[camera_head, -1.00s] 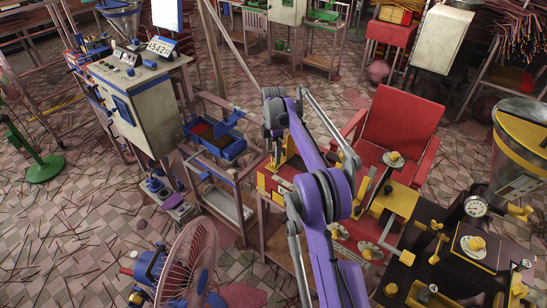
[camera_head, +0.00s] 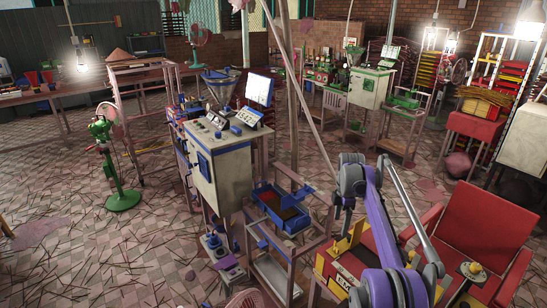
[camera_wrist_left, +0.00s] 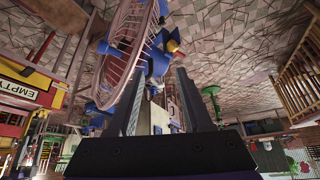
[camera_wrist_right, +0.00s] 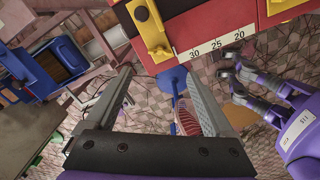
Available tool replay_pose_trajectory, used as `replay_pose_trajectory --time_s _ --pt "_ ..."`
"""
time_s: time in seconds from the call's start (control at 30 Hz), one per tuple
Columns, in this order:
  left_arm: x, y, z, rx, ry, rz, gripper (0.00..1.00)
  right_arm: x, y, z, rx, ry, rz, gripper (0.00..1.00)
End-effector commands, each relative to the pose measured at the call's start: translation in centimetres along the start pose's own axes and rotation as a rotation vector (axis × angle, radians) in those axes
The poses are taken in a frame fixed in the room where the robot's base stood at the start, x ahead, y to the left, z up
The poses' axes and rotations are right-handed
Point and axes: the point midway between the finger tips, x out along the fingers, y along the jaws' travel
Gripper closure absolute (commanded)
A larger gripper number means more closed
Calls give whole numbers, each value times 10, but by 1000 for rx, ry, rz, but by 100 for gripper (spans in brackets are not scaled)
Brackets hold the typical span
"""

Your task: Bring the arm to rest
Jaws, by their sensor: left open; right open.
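My right arm rises at the lower right of the head view in purple and grey, beside a red and yellow machine (camera_head: 352,262). Its fingertips are hard to make out there. In the right wrist view my right gripper (camera_wrist_right: 158,74) is open, with nothing between its fingers. A red surface marked 30, 25, 20 (camera_wrist_right: 212,45) lies beyond its fingertips. My left gripper (camera_wrist_left: 158,72) is open and empty in the left wrist view. I cannot make out the left gripper in the head view.
A white cabinet machine (camera_head: 222,165) and a blue tray on a trolley (camera_head: 284,222) stand left of my arm. A red chair (camera_head: 482,230) is close on the right. A fan cage (camera_wrist_left: 124,50) is near my left gripper. Open floor (camera_head: 60,235) lies at the left.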

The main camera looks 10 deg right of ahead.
Motion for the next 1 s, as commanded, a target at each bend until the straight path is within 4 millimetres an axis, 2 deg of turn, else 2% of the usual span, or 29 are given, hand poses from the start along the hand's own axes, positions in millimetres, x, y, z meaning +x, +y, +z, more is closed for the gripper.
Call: replay_pose_trajectory --time_s 0.17,0.27,0.37,0.5,0.67,0.83,1.0 --pt "0 0 0 0 0 0 50 -16 -10 -14 64 -3 24 12" --pt "0 0 0 0 0 0 50 -34 -26 -32 161 -3 59 12" --pt "0 0 0 0 0 0 50 -53 -50 -52 284 3 104 12" --pt "0 0 0 0 0 0 50 -70 -92 -79 457 26 165 12" --pt "0 0 0 0 0 0 50 -78 -148 -105 653 70 230 12" --pt "0 0 0 0 0 0 50 -71 -214 -127 860 139 290 12" --pt "0 0 0 0 0 0 50 -47 -283 -144 1063 229 336 12"
